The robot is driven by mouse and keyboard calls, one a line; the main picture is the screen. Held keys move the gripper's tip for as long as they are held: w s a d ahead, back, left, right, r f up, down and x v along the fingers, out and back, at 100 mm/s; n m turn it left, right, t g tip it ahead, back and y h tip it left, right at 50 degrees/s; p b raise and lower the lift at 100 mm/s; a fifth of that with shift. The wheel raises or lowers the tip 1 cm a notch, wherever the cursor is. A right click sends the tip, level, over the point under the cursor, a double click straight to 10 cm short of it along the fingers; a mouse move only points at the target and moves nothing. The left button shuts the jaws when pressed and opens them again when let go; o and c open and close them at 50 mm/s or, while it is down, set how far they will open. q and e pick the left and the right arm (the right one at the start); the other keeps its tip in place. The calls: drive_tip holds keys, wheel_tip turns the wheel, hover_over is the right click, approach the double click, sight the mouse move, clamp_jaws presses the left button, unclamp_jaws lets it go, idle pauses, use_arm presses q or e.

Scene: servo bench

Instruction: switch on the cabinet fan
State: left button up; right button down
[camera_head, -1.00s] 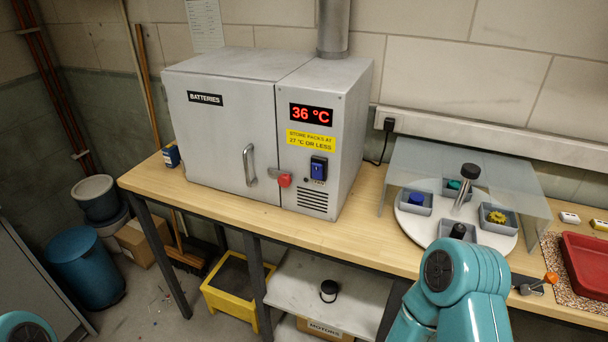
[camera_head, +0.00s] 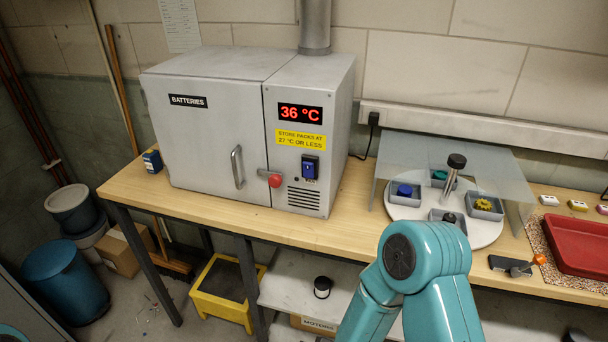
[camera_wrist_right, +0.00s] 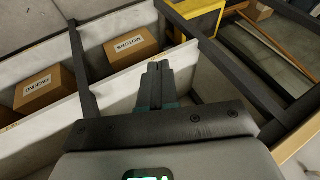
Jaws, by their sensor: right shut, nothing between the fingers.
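The grey batteries cabinet (camera_head: 208,135) stands on the wooden bench with its door closed. Its display (camera_head: 300,113) reads 36 °C in red, above a yellow label about storing packs at 27 °C or less. The blue fan switch (camera_head: 310,168) sits in a black frame on the right panel, above a vent grille. A red knob (camera_head: 275,180) is beside the door handle (camera_head: 237,167). My right gripper (camera_wrist_right: 158,75) shows in the right wrist view, shut and empty, by the lower shelf. In the head view only its arm shows. My left gripper is out of view.
A round white turntable (camera_head: 482,234) with several small grey trays stands under a clear shield (camera_head: 450,160). A red tray (camera_head: 582,245) lies at the right. The bench (camera_head: 225,225) is bare in front of the cabinet. Cardboard boxes (camera_wrist_right: 131,58) sit on the shelf below.

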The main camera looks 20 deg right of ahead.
drive_tip(key=w+a+r+m+t+h+p, duration=0.1)
drive_tip(key=w+r+m+t+h, duration=0.35)
drive_tip(key=r, duration=0.75)
drive_tip(key=w+r+m+t+h, duration=0.2)
drive_tip(key=w+r+m+t, duration=0.4)
drive_tip(key=w+r, duration=0.4)
drive_tip(key=s+r+m+h, duration=0.3)
drive_tip(key=r+m+h, duration=0.3)
drive_tip(key=r, duration=0.5)
drive_tip(key=shift+s+a+r+m, duration=0.15)
drive_tip(key=shift+r+m, duration=0.2)
drive_tip(key=shift+m, duration=0.4)
drive_tip(key=shift+g, duration=0.25)
drive_tip(key=p, duration=0.6)
approach(308, 168)
drive_tip(key=x, duration=0.5)
drive_tip(key=shift+r, duration=0.2)
drive_tip(key=shift+x, duration=0.9)
drive_tip(key=shift+f, duration=0.2)
